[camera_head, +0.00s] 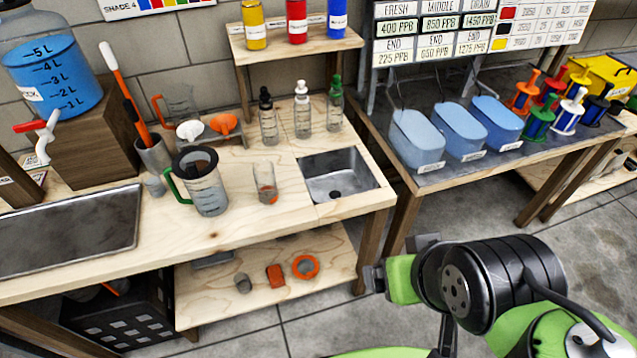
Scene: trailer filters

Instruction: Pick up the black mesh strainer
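A dark round rim with a dark inside (195,158) sits in the mouth of a clear measuring jug (208,196) with a green handle, on the wooden bench. It looks like the black mesh strainer, though the mesh is too small to make out. My gripper (397,262) is right of the bench, in front of its right leg, well apart from the jug. Its two dark finger parts stand apart, with nothing seen between them.
A clear beaker (265,184) and a small sink (339,176) are right of the jug. A grey cup with an orange-handled tool (153,154) and a metal basin (70,230) are left. Dropper bottles (302,112) stand behind. Blue tanks (417,139) are on the right table.

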